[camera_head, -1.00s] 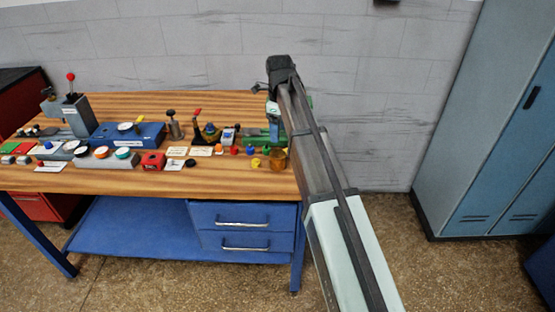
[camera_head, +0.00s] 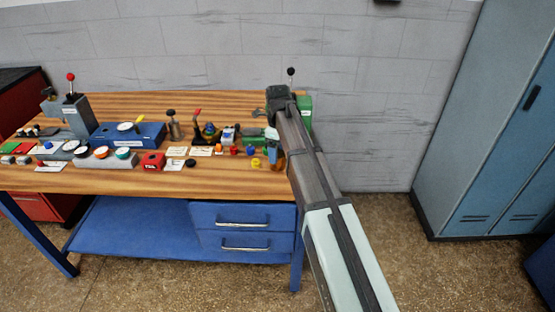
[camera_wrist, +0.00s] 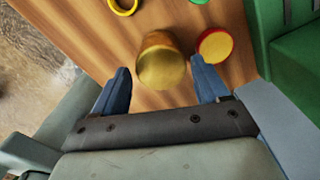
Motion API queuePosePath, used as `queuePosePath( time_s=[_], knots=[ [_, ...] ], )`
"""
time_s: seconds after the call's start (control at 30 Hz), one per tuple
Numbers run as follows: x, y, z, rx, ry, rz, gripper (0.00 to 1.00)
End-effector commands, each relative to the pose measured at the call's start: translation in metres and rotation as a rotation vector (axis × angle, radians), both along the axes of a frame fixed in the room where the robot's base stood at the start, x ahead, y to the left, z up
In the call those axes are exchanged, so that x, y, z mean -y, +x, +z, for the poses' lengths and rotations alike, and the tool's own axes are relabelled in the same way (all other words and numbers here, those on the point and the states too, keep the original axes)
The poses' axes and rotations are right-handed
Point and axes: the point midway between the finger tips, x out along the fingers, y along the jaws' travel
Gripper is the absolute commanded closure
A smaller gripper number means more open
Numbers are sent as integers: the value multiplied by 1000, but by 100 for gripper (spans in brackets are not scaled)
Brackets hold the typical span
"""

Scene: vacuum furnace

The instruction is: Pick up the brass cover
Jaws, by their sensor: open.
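The brass cover (camera_wrist: 160,62) is a short, rounded, gold-coloured piece standing on the wooden bench top in the wrist view. My gripper (camera_wrist: 160,82) is open, with one blue finger to the left of the cover and the other to its right. The fingertips are close to the cover's near end, and I see no clear contact. In the head view a small part of the cover (camera_head: 281,162) shows beside my gripper (camera_head: 273,148), and my arm hides the rest.
A red and yellow round piece (camera_wrist: 214,46) lies just right of the cover, close to the right finger. A yellow ring (camera_wrist: 122,5) lies at upper left. A green block (camera_wrist: 298,50) stands at the right. The bench edge is at the left.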

Motion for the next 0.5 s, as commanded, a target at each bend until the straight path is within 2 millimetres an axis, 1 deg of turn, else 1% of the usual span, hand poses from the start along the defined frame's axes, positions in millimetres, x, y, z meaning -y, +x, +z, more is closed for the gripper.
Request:
queuePosePath(
  time_s=[0.3, 0.4, 0.5],
  knots=[
    [-1, 1, -39, -1, -1, 0, 26],
    [-1, 1, -44, -1, -1, 0, 26],
    [-1, 1, -45, 0, 0, 0, 26]
  ],
)
